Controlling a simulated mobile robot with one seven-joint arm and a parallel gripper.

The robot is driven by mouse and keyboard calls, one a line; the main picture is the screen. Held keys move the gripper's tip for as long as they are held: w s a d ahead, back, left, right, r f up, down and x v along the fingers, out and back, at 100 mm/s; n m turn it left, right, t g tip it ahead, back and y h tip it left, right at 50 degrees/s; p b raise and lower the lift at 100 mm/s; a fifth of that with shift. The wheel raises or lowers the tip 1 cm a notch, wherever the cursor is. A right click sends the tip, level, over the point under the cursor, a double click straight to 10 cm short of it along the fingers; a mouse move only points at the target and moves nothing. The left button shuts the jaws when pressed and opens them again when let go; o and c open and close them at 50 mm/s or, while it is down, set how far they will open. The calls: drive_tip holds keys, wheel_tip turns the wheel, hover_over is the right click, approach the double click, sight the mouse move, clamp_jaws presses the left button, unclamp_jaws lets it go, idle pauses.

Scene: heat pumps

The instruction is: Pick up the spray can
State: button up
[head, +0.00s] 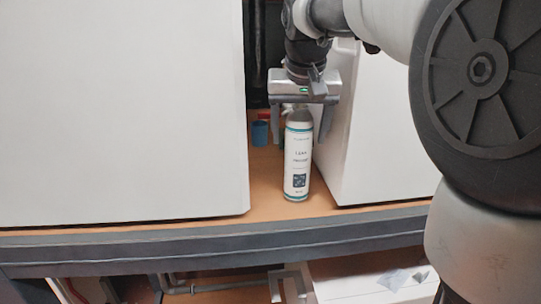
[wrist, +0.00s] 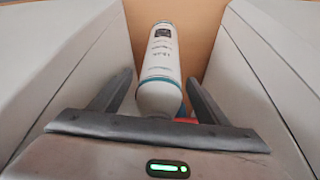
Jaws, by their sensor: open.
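The spray can (head: 298,160) is a white cylinder with teal bands, a dark label square and a grey top. It stands upright on the wooden shelf (head: 262,205), in the gap between two white units. My gripper (head: 301,125) is right above it, pointing down, with its fingers open on either side of the can's upper part. In the wrist view the can (wrist: 162,65) lies between the two open fingers of my gripper (wrist: 160,85), with space on both sides. The can's very top is partly hidden by the gripper body.
A large white unit (head: 120,110) stands close on the left and another white unit (head: 375,130) close on the right, so the gap is narrow. A blue cup (head: 260,133) stands behind the can to the left. The shelf's grey front edge (head: 220,236) runs below.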

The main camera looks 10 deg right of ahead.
drive_tip(key=shift+f, duration=0.15)
clamp_jaws()
drive_tip(key=shift+w, duration=0.1)
